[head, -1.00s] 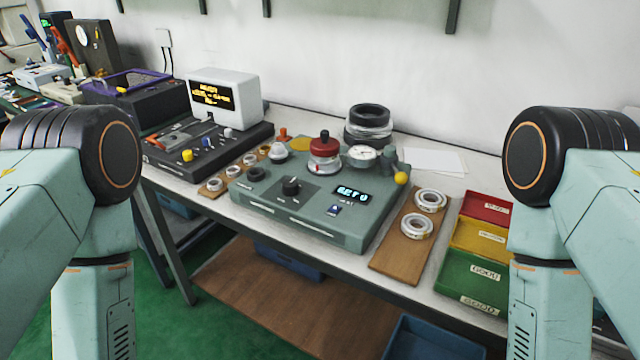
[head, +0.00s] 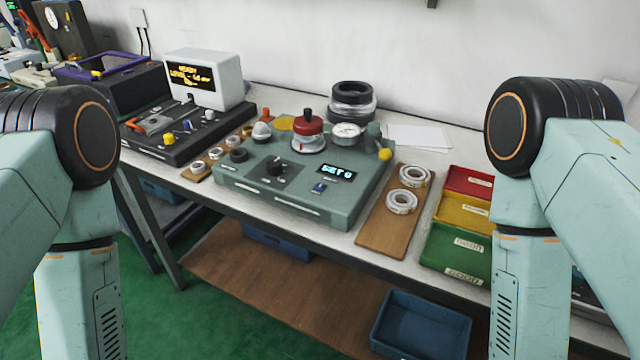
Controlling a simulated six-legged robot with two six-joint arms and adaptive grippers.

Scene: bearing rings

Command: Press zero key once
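A grey-green instrument box (head: 290,200) stands on the white bench. On its top are a lit display (head: 337,173) that seems to read "SET 0", a small blue key (head: 319,188) just below the display, and a black knob (head: 276,167). I take the blue key to be the zero key, but its label is too small to read. A red-topped fixture (head: 308,128) and a dial gauge (head: 347,131) stand at the back of the box. My arms come in at the left and right edges and hang down. Both grippers are out of the picture.
Bearing rings (head: 402,201) lie on a wooden board (head: 384,238) right of the box. Red, yellow and green bins (head: 455,250) stand further right. A dark device with a white screen unit (head: 204,79) is at left. A blue crate (head: 421,325) sits below the bench.

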